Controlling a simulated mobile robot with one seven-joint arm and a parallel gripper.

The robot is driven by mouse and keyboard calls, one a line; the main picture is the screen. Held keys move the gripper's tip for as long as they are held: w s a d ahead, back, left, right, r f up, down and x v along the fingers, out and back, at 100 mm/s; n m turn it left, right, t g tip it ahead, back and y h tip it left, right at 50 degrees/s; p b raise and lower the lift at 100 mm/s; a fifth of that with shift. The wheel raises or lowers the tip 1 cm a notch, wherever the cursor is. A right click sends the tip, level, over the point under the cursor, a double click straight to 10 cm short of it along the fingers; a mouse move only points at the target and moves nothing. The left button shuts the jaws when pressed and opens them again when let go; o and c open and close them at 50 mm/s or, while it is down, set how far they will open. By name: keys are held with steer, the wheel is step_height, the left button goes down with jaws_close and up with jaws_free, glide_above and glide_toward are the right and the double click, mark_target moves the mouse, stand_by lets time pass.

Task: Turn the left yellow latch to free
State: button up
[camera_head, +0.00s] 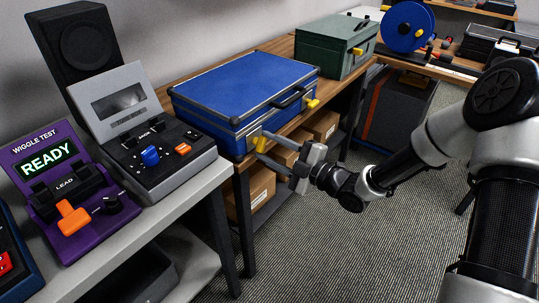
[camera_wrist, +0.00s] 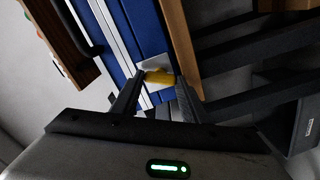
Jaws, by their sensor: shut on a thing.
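The blue case (camera_head: 245,90) lies closed on the wooden bench, with silver edges and a dark handle (camera_head: 291,97) on its front. The left yellow latch (camera_head: 260,144) is on the case front near its left end. The right yellow latch (camera_head: 312,103) is on the front right of the handle. My gripper (camera_head: 272,157) reaches the left latch from the front. In the wrist view, the left latch (camera_wrist: 159,76) sits between the fingertips of my gripper (camera_wrist: 156,84), which is shut on it. The fingers hide part of the latch, and its exact angle is hard to tell.
A purple wiggle tester (camera_head: 75,190) reading READY and a grey jack tester (camera_head: 150,140) stand on the grey table at left. A green box (camera_head: 335,45) stands behind the case. Cardboard boxes (camera_head: 258,190) sit on the shelf below. The carpet in front is clear.

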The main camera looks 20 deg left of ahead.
steer(key=n, duration=0.5)
steer(key=shift+f+n, duration=0.1)
steer(key=shift+n, duration=0.2)
stand_by(0.4)
steer(key=o, duration=1.1)
steer(key=shift+c, duration=0.2)
steer(key=shift+d, duration=0.1)
steer(key=p+v, duration=0.2)
steer(key=v, duration=1.5)
steer(key=shift+d, duration=0.15)
